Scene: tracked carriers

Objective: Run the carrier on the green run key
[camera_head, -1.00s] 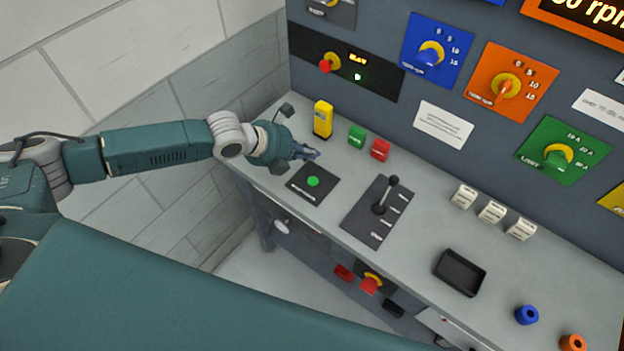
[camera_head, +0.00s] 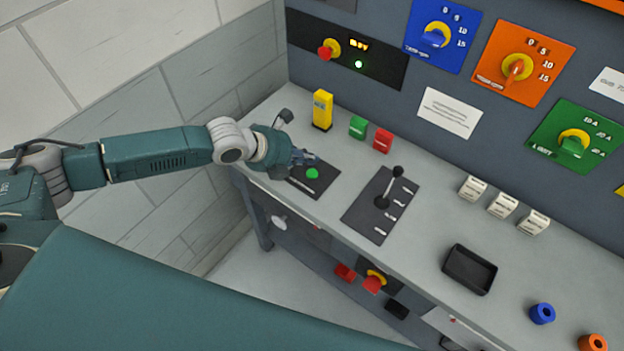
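The green run key (camera_head: 312,173) is a round green button on a dark square plate (camera_head: 323,188) at the left end of the grey bench. My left gripper (camera_head: 304,157) is just behind and to the left of the key, its fingers over the plate's far edge. The fingers are small and partly merged in this view, so I cannot tell whether they are open or shut, or whether they touch anything. The carrier is not clearly identifiable here. My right gripper is not in view.
A yellow block (camera_head: 322,110), a green block (camera_head: 357,127) and a red block (camera_head: 382,140) stand behind the plate. A lever (camera_head: 390,185) on a dark plate stands to the right. A black tray (camera_head: 469,270) lies farther right. The panel carries a lit display (camera_head: 359,44).

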